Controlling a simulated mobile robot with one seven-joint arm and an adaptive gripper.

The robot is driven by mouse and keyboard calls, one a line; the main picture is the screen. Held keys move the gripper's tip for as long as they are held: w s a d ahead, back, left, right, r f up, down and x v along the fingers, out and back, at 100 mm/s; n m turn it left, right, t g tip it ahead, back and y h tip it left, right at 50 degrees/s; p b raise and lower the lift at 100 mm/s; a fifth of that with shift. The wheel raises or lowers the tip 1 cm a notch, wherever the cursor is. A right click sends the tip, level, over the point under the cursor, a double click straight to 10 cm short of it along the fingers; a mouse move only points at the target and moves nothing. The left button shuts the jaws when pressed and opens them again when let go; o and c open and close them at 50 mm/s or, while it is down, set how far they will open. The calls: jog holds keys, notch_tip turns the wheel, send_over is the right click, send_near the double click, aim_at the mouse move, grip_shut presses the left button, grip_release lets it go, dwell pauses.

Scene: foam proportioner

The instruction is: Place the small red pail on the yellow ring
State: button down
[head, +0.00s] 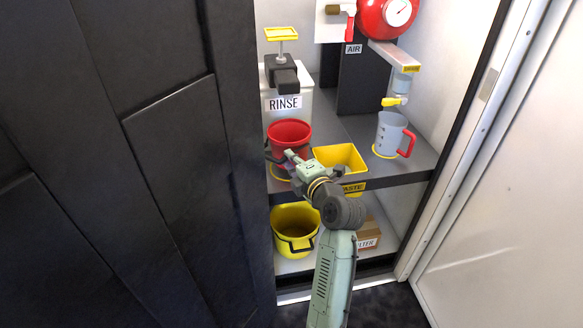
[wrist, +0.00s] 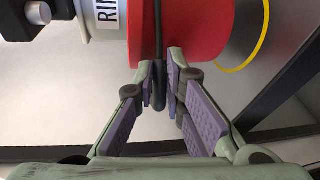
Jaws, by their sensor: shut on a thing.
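The small red pail (head: 289,133) is upright in front of the RINSE dispenser, at the left of the shelf. It also fills the upper middle of the wrist view (wrist: 195,30). My gripper (head: 283,160) is shut on the pail's black handle (wrist: 159,98), at the pail's near side. A yellow ring (wrist: 262,45) shows as an arc on the shelf beyond the pail's base in the wrist view. In the head view, my gripper and the pail hide most of this ring. The pail's base looks raised from the shelf, but the exact gap is unclear.
The RINSE dispenser (head: 285,90) stands close behind the pail. A yellow WASTE bin (head: 340,156) is right of my gripper. A grey jug (head: 391,135) stands further right. A yellow bucket (head: 295,228) is below. A dark door panel (head: 170,150) borders the left.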

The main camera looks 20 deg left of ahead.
notch_tip(320, 180, down, 3)
jog(key=shift+f, duration=0.15)
jog(key=c, duration=1.7)
grip_release()
jog(key=shift+o, duration=0.2)
jog(key=b+v, duration=0.2)
jog(key=v, duration=1)
